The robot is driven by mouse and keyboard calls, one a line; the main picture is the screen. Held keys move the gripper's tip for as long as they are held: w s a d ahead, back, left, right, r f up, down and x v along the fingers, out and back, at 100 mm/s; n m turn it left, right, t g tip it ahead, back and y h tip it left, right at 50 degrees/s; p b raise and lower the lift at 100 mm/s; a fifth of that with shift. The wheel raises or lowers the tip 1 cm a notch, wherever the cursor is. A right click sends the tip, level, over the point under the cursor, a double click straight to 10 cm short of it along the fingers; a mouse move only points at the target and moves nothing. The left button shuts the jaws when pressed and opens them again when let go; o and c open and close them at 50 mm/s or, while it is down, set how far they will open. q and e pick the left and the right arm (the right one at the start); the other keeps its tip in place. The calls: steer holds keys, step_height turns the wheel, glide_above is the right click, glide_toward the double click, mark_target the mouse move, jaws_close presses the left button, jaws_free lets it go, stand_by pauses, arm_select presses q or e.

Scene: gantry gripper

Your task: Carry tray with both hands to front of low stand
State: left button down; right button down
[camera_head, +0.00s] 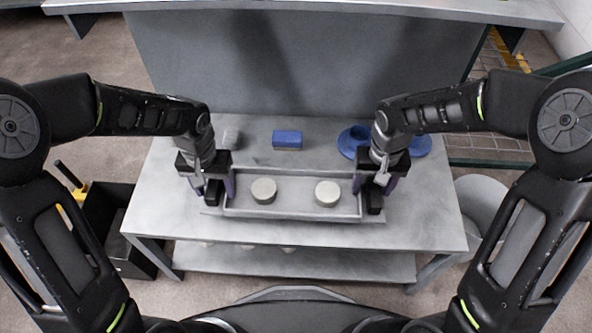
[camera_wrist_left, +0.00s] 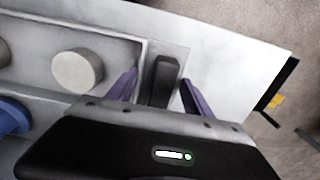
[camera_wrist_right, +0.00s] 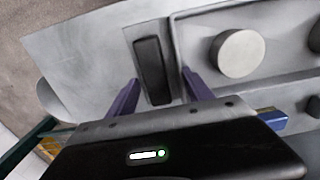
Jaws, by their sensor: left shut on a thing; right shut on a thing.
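The grey tray (camera_head: 292,214) sits at the front middle of the grey table, with two pale round pieces (camera_head: 263,190) (camera_head: 327,193) in it. It has a black handle at each end. My left gripper (camera_head: 213,187) is at the tray's left handle (camera_wrist_left: 163,82), with its purple fingers on either side, shut on it. My right gripper (camera_head: 375,188) is shut on the right handle (camera_wrist_right: 152,70) in the same way. Whether the tray touches the table or hangs just above it, I cannot tell. I cannot tell which surface is the low stand.
The table (camera_head: 430,215) has a blue block (camera_head: 287,139), a grey cylinder (camera_head: 231,139) and round blue pieces (camera_head: 352,140) behind the tray. A tall grey panel (camera_head: 300,65) stands behind. A black bin (camera_head: 107,215) is at left, a round grey container (camera_head: 480,200) at right.

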arm_select(q)
steer(key=shift+a+f, duration=0.2)
steer(key=shift+a, duration=0.1)
arm_select(e)
steer(key=shift+d+f, duration=0.2)
steer(key=shift+d, duration=0.1)
